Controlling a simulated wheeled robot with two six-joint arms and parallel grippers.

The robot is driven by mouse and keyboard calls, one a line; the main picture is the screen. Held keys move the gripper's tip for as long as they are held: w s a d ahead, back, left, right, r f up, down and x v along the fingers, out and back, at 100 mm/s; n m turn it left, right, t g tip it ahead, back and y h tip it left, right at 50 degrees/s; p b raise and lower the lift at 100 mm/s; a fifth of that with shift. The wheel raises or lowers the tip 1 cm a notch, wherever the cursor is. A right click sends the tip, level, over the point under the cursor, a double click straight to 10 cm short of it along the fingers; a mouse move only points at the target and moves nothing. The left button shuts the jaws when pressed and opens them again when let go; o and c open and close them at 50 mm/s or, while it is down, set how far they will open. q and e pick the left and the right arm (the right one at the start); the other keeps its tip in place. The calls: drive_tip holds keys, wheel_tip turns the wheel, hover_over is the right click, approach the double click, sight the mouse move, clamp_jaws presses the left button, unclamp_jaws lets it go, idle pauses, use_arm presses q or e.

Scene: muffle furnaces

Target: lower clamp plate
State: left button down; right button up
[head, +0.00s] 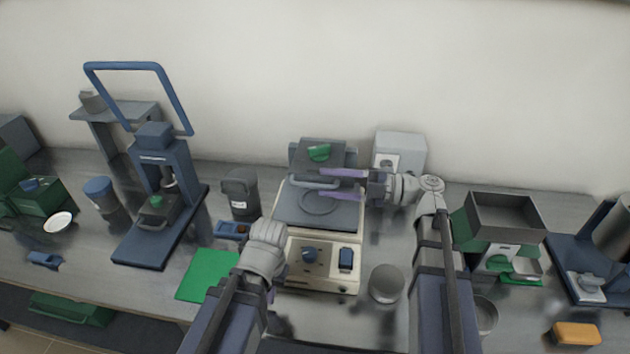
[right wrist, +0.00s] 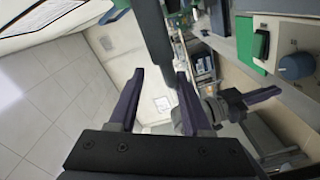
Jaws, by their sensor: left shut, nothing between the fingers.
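The cream press unit (head: 325,272) stands mid-bench, with a blue knob and a blue switch on its front. Its flat grey bed (head: 290,213) carries a round ring mark. The dark clamp plate (head: 340,155), with a green knob, appears raised at the back, and a grey handle bar (head: 312,184) runs along its front. My right gripper (head: 342,184) is open, its purple fingers by the bar's right end. In the right wrist view a dark bar (right wrist: 152,35) shows between the spread fingers. My left gripper (head: 281,268) is shut and empty left of the unit's front, mostly hidden by its wrist.
A blue press (head: 160,215) and a dark bin (head: 240,190) stand to the left, with a green mat (head: 207,275) in front. A grey box (head: 400,150) is behind my right wrist. A round cup (head: 386,284) sits right of the unit. A green-and-grey hopper (head: 500,220) stands further right.

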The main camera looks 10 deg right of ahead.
drive_tip(key=shift+v, duration=0.85)
drive_tip(key=shift+d, duration=0.15)
drive_tip(key=v, duration=0.8)
drive_tip(key=shift+d, duration=0.35)
drive_tip(key=shift+s, duration=0.1)
idle(0.4)
